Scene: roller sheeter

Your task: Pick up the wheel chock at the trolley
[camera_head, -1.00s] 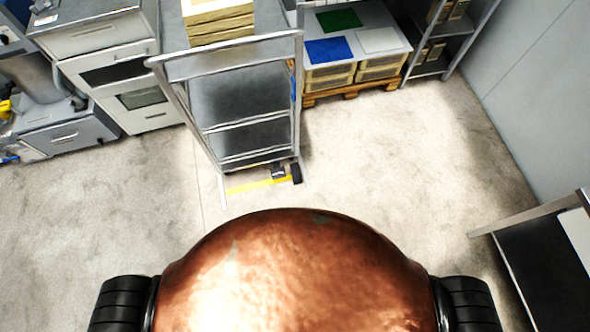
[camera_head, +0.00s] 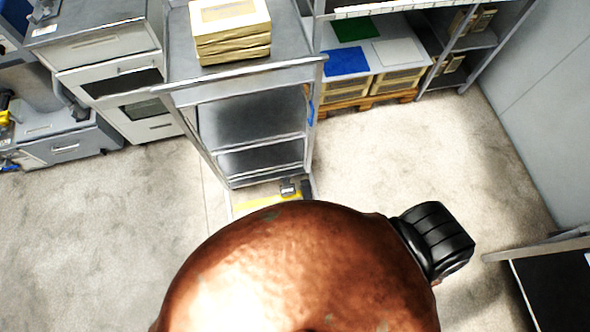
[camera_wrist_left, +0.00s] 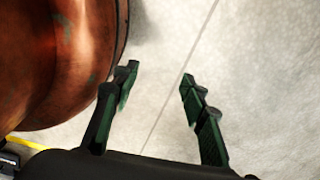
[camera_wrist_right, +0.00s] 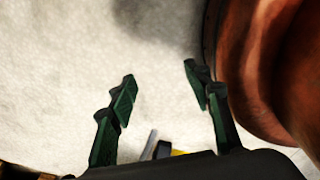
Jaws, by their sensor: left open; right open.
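The trolley (camera_head: 245,70) is a grey metal cart with shelves, standing ahead of me. A small dark block at its near right foot (camera_head: 288,188) looks like the wheel chock, but it is too small to tell clearly from the caster beside it. It lies by a yellow floor strip (camera_head: 255,203), partly hidden by my copper-coloured body. My left gripper (camera_wrist_left: 160,77) is open and empty over pale floor in its wrist view. My right gripper (camera_wrist_right: 160,73) is open and empty over floor too.
Yellow-beige boxes (camera_head: 232,32) sit on the trolley's top. A pallet (camera_head: 370,101) with crates is behind right, beside a shelf rack (camera_head: 480,40). A dark-topped table (camera_head: 560,290) is at the right. Floor between is clear.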

